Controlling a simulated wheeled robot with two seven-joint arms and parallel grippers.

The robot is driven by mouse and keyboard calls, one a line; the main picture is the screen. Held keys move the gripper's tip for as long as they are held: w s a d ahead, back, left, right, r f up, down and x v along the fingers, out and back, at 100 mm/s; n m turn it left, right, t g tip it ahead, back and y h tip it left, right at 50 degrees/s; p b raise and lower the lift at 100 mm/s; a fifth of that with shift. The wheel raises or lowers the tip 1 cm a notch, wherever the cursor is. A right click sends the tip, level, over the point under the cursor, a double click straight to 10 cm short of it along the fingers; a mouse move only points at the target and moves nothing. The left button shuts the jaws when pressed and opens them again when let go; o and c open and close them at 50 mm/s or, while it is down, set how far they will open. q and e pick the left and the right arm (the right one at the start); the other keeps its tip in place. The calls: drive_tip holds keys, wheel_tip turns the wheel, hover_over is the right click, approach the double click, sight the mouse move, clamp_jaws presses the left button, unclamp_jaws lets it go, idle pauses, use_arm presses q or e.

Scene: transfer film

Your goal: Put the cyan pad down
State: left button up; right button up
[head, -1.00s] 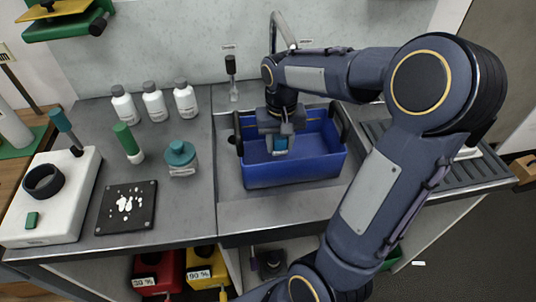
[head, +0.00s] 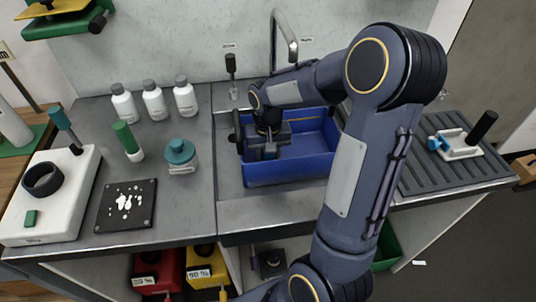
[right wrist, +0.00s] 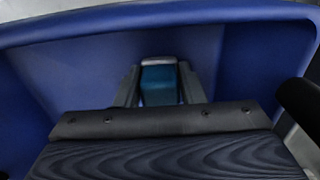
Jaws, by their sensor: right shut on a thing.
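The cyan pad (right wrist: 159,84) sits between the two fingers of my right gripper (right wrist: 157,88) in the right wrist view, with a pale strip along its far edge. The gripper is shut on the pad. I cannot tell whether the pad touches the tub floor. My left gripper is not in view.
The tub stands in the sink area below a curved tap (head: 285,35). A ribbed grey drainboard (head: 455,175) on the right holds a white tool with a black handle (head: 482,127).

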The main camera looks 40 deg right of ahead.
drive_tip(key=o, duration=1)
drive_tip(key=shift+c, duration=0.2)
drive_tip(key=shift+r, duration=0.4)
wheel_tip(320, 180, up, 11)
drive_tip(key=p, duration=0.1)
drive_tip(key=s+a+n+t+y, duration=0.1)
drive_tip(key=s+a, duration=0.3)
drive_tip(key=s, duration=0.1)
drive_tip(key=s+a+n+t+y, duration=0.1)
drive_tip(key=s+a+t, duration=0.1)
drive_tip(key=s+a, duration=0.2)
drive_tip(key=s+a+n+t+y, duration=0.1)
drive_tip(key=s+a+n+t, duration=0.1)
drive_tip(key=s+a, duration=0.2)
drive_tip(key=shift+s+a+y, duration=0.15)
drive_tip(key=shift+s+a, duration=0.05)
drive_tip(key=shift+s, duration=0.55)
drive_tip(key=shift+s+a+y, duration=0.15)
drive_tip(key=shift+s+a, duration=0.05)
drive_tip(key=shift+s, duration=0.55)
drive_tip(key=shift+s+a+f+t, duration=0.25)
drive_tip(key=shift+a+f+t, duration=0.05)
drive_tip(key=shift+a, duration=0.05)
